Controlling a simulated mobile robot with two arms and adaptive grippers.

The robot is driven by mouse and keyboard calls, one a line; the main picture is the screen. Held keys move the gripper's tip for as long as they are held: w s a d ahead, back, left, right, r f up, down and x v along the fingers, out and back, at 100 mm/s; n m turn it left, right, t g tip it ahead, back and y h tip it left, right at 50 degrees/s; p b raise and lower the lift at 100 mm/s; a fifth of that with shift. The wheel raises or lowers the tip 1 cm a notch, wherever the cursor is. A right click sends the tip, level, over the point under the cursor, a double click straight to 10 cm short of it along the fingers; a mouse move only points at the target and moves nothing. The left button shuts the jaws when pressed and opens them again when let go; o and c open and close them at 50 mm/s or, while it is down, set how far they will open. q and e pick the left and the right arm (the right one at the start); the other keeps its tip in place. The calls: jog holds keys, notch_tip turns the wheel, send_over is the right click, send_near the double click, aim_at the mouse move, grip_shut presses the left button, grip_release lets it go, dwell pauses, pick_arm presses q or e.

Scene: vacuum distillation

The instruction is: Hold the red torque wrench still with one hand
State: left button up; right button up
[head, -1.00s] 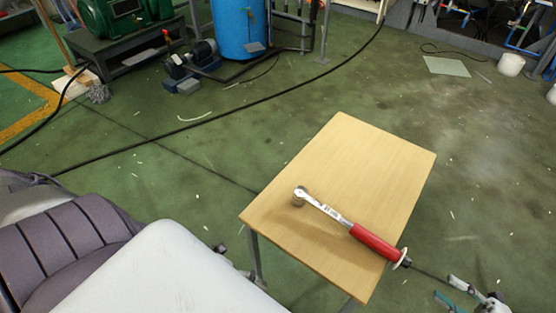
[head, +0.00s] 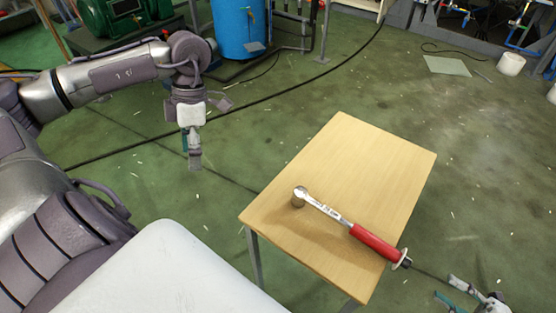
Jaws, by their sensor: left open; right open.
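The torque wrench (head: 375,241) has a red handle and a silver shaft and head. It lies across the small wooden table (head: 350,160), its head toward the table's left side and its handle end at the right edge. My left gripper (head: 194,160) is open and empty, pointing down over the floor to the left of the table, apart from the wrench. My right gripper (head: 455,292) is open at the lower right, just beyond the table's right edge near the handle end. It is partly cut off by the frame.
A blue tank (head: 238,30) and a green machine (head: 120,18) stand at the back. A black cable (head: 290,88) runs across the green floor. A flat pale sheet (head: 446,66) and a white container (head: 511,64) are at the back right. The table top around the wrench is clear.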

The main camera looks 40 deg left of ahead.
pick_arm(q)
jog(key=w+d+f+m+t+h, duration=0.1)
jog(key=w+d+f+m+t, duration=0.2)
jog(key=w+d, duration=0.35)
jog(key=m+t+h, duration=0.2)
jog(key=t, duration=0.2)
send_near(297, 191)
jog(key=x, duration=1.1)
jog(key=shift+d, duration=0.1)
jog(key=shift+c, duration=0.2)
grip_shut()
jog(key=c, duration=0.5)
grip_release()
jog(key=shift+c, duration=0.2)
grip_shut()
pick_arm(e)
jog(key=shift+o, duration=0.8)
